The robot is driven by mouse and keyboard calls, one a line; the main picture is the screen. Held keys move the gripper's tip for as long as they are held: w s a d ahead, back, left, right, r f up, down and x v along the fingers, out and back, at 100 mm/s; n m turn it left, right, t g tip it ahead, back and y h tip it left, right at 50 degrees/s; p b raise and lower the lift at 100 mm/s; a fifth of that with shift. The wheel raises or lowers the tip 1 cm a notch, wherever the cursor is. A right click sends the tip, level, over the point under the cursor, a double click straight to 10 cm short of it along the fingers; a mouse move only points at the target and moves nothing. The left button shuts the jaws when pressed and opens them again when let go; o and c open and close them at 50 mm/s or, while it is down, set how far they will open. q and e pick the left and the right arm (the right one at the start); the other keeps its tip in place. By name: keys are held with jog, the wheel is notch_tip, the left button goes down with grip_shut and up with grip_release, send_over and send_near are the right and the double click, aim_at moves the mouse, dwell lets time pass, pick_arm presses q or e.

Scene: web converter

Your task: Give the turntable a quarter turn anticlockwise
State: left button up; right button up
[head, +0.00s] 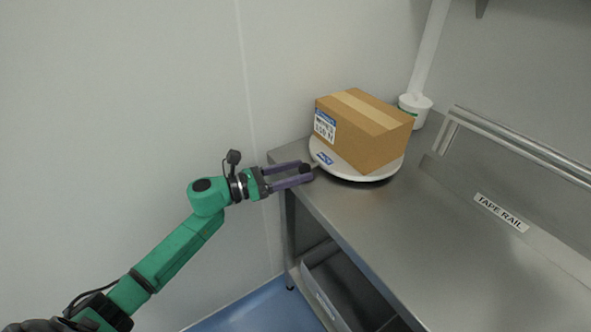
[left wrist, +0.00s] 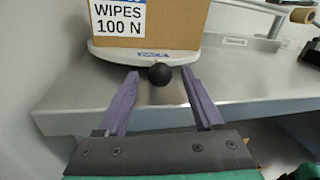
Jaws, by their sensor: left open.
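The turntable (head: 385,172) is a pale round disc near the far left corner of the steel bench. A taped cardboard box (head: 375,139) stands on it; its label reads WIPES 100 N in the left wrist view (left wrist: 185,25). A black ball knob (left wrist: 160,74) sticks out from the turntable's near edge. My left gripper (head: 309,172) is open at the bench's left edge, its purple fingers on either side of the knob. In the left wrist view the knob lies between the fingertips (left wrist: 160,80), with gaps showing on both sides. My right gripper is not in view.
The steel bench (head: 420,230) is clear in front of the turntable. A rail labelled TAPE RAIL (head: 500,212) runs along its right side. A grey bin (head: 345,285) sits below the bench.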

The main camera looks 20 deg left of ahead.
pick_arm(q)
grip_shut()
dwell(1.3)
